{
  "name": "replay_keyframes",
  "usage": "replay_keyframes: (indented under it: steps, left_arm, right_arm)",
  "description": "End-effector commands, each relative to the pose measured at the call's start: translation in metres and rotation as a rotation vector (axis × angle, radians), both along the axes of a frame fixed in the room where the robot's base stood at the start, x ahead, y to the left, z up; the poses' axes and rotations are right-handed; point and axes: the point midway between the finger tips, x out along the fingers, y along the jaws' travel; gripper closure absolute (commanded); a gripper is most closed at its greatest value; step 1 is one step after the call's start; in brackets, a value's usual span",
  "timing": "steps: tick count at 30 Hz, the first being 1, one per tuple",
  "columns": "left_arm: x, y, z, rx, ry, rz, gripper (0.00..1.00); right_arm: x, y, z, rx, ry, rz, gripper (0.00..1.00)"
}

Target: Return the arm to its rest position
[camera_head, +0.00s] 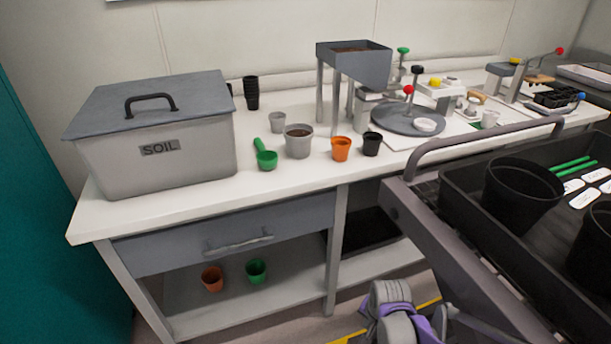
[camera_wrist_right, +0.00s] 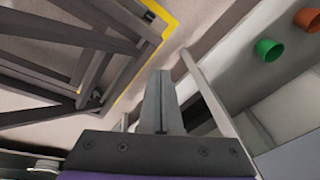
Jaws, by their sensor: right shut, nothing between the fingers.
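My right arm, grey and purple, shows at the bottom of the head view, with the right gripper (camera_head: 392,312) low in front of the bench and left of the cart. In the right wrist view the right gripper (camera_wrist_right: 160,88) has its fingers together with nothing between them. It is clear of the bench and the cart, and touches no object that I can see. My left gripper is not in view.
The white bench (camera_head: 190,205) carries a soil bin (camera_head: 190,155), pots, a green scoop (camera_head: 266,158) and a hopper (camera_head: 355,62). A cart (camera_head: 455,245) with a black tray stands close at right. Orange (camera_head: 213,278) and green (camera_head: 256,271) pots sit on the lower shelf.

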Motion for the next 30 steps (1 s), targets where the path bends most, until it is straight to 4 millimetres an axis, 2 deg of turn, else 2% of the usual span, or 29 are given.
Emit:
replay_keyframes:
  steps: [1, 6, 10, 15, 25, 27, 30]
  left_arm:
    - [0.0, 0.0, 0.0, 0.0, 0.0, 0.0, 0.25]
    - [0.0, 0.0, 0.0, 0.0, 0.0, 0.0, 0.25]
    - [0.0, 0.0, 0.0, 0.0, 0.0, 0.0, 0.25]
    - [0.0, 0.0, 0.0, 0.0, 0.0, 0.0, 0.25]
    - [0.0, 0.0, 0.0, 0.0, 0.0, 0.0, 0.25]
    - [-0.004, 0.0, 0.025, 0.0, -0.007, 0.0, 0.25]
    - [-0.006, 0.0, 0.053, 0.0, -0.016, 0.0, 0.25]
  right_arm:
    - [-0.016, -0.002, 0.016, -0.011, -0.012, 0.039, 1.0]
    - [-0.066, -0.005, 0.056, -0.056, -0.05, 0.192, 1.0]
    - [-0.107, -0.008, 0.076, -0.094, -0.079, 0.308, 1.0]
    - [-0.154, -0.01, 0.087, -0.143, -0.111, 0.441, 1.0]
    - [-0.216, -0.013, 0.083, -0.216, -0.151, 0.62, 1.0]
    - [-0.216, -0.013, 0.109, -0.218, -0.157, 0.619, 1.0]
    - [-0.219, -0.013, 0.137, -0.219, -0.167, 0.616, 1.0]
